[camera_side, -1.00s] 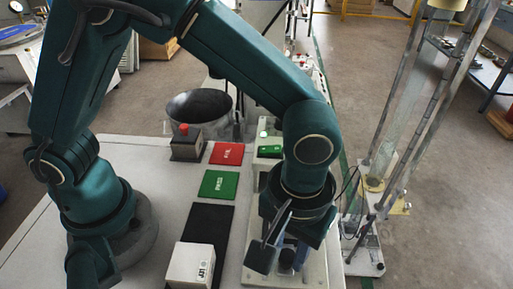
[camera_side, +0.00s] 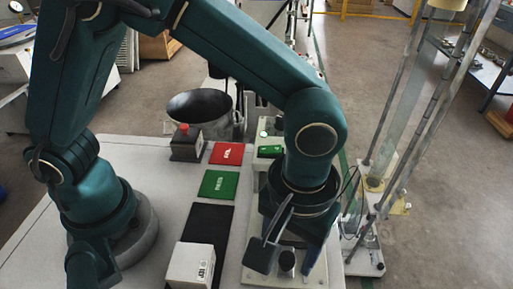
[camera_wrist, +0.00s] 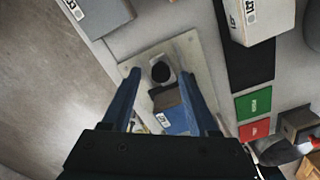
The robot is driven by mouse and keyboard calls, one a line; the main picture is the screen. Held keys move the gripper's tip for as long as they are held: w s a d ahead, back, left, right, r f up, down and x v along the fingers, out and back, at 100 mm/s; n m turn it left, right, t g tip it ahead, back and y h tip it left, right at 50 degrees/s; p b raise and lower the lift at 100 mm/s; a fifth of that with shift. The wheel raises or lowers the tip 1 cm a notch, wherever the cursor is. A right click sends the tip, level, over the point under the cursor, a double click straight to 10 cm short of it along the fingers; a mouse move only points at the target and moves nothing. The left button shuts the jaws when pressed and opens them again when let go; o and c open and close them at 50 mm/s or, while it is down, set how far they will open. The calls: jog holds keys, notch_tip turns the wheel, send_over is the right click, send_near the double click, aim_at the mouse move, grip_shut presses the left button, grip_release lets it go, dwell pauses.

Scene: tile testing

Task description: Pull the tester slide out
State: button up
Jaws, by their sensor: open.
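The tester (camera_side: 257,172) is a pale plate with a green button at its far end in the side view. My gripper (camera_side: 290,262) is open over the near end, one finger on each side of the knob in the side view. The wrist view shows the fingers (camera_wrist: 160,76) apart, with nothing gripped. My wrist hides the tester's middle.
A green pad (camera_side: 219,184), a red pad (camera_side: 227,153) and a black mat (camera_side: 208,222) lie left of the tester. A white labelled box (camera_side: 191,266) stands on the mat. A dark bin (camera_side: 199,107) and red-button box (camera_side: 186,143) stand behind. A glass-tube stand (camera_side: 372,235) is at right.

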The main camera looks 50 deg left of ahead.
jog(key=shift+r, duration=2.3)
jog(key=shift+w+a, duration=0.15)
jog(key=shift+w, duration=0.05)
jog(key=w+a+r+n+t+h, duration=0.1)
jog(key=w+a+r+n+t, duration=0.2)
jog(key=a+r, duration=0.6)
jog(key=s+a+f+m+t+y, duration=0.1)
jog(key=s+a+f+m+t, duration=0.1)
jog(key=s+a+m, duration=0.4)
jog(key=a+f, duration=0.1)
jog(key=a, duration=0.3)
jog(key=shift+s+a+t, duration=0.25)
jog(key=shift+s+t, duration=0.05)
